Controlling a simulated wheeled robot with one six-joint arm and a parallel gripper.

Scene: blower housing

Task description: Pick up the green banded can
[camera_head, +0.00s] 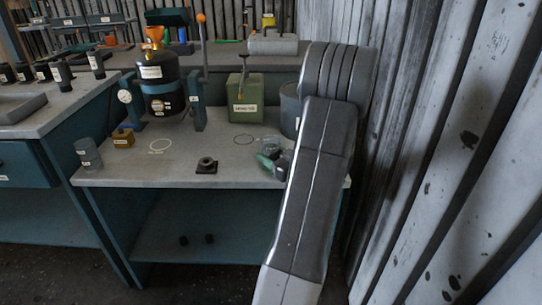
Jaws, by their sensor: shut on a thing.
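The green banded can (270,144) is a small greyish-green cylinder near the right end of the workbench, partly hidden by my gripper. My gripper (273,158) is low over the bench top, mostly hidden beside my dark arm, and appears shut on the can. A green part shows at its left side. I cannot tell whether the can touches the bench.
The workbench (225,174) also holds a green box-shaped can (246,97), a black tank (158,80) in a blue stand, a black block (206,166), a small brass block (123,138) and a grey cup (88,154). A corrugated wall (440,150) stands close at right.

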